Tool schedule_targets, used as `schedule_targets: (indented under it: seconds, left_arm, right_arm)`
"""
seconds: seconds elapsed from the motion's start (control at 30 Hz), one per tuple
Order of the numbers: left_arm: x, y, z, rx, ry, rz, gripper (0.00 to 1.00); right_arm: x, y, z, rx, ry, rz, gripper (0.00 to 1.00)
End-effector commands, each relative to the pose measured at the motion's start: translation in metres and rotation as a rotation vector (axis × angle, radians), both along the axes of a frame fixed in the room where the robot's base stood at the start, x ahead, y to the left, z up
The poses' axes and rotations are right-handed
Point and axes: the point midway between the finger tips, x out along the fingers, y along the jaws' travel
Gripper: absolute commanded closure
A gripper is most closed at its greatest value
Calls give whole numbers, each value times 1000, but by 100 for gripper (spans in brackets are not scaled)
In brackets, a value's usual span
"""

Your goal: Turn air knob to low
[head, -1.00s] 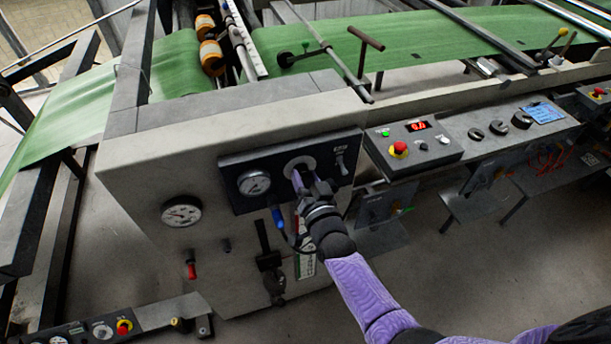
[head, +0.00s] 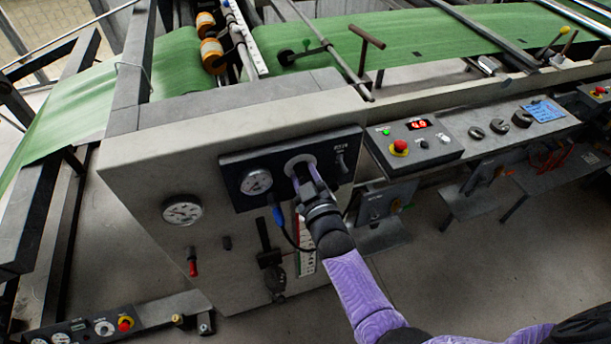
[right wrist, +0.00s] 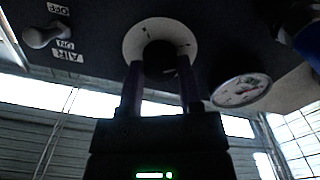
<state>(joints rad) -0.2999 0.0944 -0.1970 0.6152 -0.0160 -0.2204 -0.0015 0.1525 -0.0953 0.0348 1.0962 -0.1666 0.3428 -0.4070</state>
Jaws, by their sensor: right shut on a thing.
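The air knob is a dark knob (right wrist: 158,60) at the centre of a pale round dial plate (right wrist: 135,36) with small dark marks. In the head view the dial plate (head: 300,160) sits on a black panel (head: 230,166) on the machine's grey front. My right gripper (head: 303,177) reaches up to it from the lower right. In the right wrist view its two fingers (right wrist: 160,84) are shut on the knob, one at each side. The fingers hide part of the knob, and I cannot read its setting. My left gripper is not in view.
A pressure gauge (head: 256,182) is close left of the knob. A lever (head: 342,163) is close right, and the right wrist view shows it (right wrist: 42,36) beside AIR, ON and OFF labels. A blue-ended fitting (head: 278,217) hangs below. A control box (head: 410,150) stands farther right.

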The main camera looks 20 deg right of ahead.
Motion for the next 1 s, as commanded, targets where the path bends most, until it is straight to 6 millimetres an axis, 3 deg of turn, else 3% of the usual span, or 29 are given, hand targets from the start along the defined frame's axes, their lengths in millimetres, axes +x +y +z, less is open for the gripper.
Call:
schedule_targets:
  seconds: [0.33, 0.93, 0.97, 1.0]
  left_arm:
    - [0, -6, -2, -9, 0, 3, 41]
    - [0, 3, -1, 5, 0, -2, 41]
    - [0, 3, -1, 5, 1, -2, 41]
    - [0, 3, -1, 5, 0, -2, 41]
  right_arm:
    - [-1, 0, -1, -149, -2, 0, 100]
    - [0, 1, -1, -185, -5, 1, 100]
    - [0, 1, -1, -185, -5, 1, 53]
    - [0, 1, -1, -185, -5, 1, 44]
